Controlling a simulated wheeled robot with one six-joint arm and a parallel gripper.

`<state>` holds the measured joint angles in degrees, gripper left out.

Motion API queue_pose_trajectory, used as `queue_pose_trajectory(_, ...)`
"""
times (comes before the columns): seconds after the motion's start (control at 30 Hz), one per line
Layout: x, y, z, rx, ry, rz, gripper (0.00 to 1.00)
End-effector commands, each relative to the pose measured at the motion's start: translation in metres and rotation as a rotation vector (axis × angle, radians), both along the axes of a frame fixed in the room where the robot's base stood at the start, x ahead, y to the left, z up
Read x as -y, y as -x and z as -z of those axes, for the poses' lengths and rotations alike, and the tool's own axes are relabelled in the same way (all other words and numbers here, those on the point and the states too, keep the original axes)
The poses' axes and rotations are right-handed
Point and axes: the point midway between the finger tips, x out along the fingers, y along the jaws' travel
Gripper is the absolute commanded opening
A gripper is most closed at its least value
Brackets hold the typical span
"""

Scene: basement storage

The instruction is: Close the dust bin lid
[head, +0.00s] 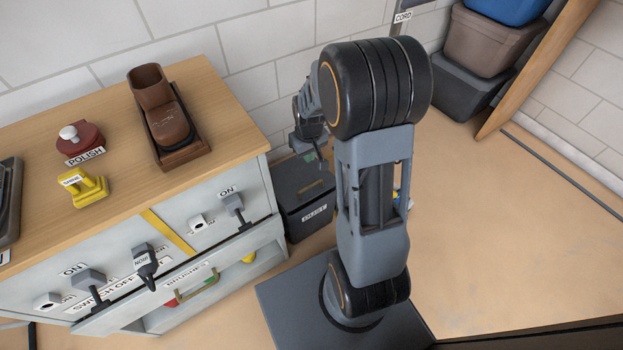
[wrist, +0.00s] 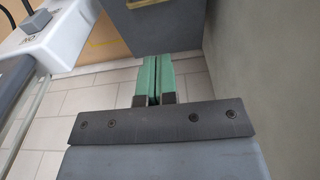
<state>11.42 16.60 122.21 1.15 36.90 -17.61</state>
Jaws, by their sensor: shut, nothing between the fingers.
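The dust bin (head: 306,217) is a dark grey box with a white label, on the floor beside the cabinet's right end. My arm hides part of its right side and top. Its dark upper part (head: 292,176) shows below my gripper, but I cannot tell the lid's angle. My gripper, with green fingertips (head: 312,156), is near the bin's top in the head view, partly hidden by my arm. In the wrist view my gripper (wrist: 153,80) is shut and empty. Its fingertips point toward a dark grey box face (wrist: 160,25); contact is not clear.
The cabinet (head: 225,140) at left carries a brown boot (head: 158,105), polish tin (head: 80,138) and yellow stand (head: 83,188). Switches line its front and a drawer is partly out. A grey surface (wrist: 270,70) borders the wrist view's right.

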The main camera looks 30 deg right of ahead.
Motion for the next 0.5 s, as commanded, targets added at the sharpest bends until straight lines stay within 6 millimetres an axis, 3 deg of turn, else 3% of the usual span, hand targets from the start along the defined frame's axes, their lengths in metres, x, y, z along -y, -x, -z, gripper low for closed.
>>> queue_pose_trajectory(0.2, 0.019, -0.013, 0.038, -0.035, -0.006, -0.016, 0.00)
queue_pose_trajectory(0.5, 0.022, -0.017, 0.084, -0.042, -0.006, -0.022, 0.00)
